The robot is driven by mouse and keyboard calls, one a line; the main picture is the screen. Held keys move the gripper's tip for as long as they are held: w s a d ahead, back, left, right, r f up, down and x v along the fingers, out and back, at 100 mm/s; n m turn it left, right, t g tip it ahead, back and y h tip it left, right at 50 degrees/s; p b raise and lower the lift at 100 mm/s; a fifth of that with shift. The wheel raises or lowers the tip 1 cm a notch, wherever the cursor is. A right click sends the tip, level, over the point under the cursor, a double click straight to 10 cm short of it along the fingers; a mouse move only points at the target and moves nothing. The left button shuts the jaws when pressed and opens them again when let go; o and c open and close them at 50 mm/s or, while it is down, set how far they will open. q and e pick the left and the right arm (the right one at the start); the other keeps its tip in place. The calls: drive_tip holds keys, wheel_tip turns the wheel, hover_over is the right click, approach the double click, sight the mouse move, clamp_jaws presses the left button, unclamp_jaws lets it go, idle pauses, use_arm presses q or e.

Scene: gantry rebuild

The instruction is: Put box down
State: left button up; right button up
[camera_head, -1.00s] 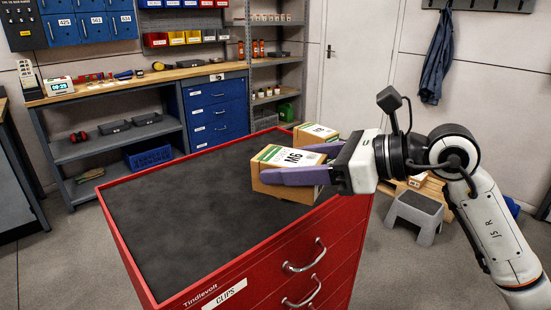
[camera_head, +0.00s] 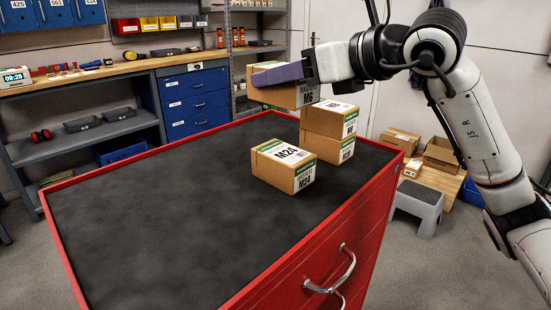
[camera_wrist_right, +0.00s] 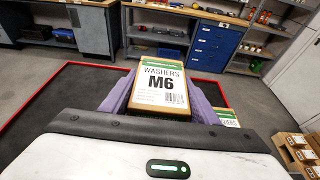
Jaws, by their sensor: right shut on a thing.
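My right gripper (camera_head: 282,75) has purple fingers shut on a cardboard box with a white and green M6 label (camera_head: 307,96). It holds the box in the air above the far right part of the red cart's dark top (camera_head: 160,225). In the right wrist view the washers M6 box (camera_wrist_right: 160,90) sits between both fingers (camera_wrist_right: 160,100). Beside that, two boxes are stacked, an upper one (camera_head: 329,119) and a lower one (camera_head: 327,148). My left gripper is not in view.
The cart top is bare on its left and front, inside a raised red rim (camera_head: 245,297). A grey step stool (camera_head: 417,205) and a pallet with cardboard boxes (camera_head: 440,155) stand on the floor to the right. A workbench (camera_head: 120,72) runs along the back.

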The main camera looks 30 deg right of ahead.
sight(285, 104)
wheel_tip(285, 104, down, 5)
drive_tip(key=shift+s+f+b, duration=0.1)
drive_tip(key=shift+s+b, duration=0.05)
drive_tip(key=shift+b, duration=0.45)
wheel_tip(285, 104, down, 4)
drive_tip(key=shift+b, duration=0.5)
drive_tip(key=shift+f, duration=0.2)
drive_tip(key=shift+f, duration=0.15)
drive_tip(key=o, duration=1.4)
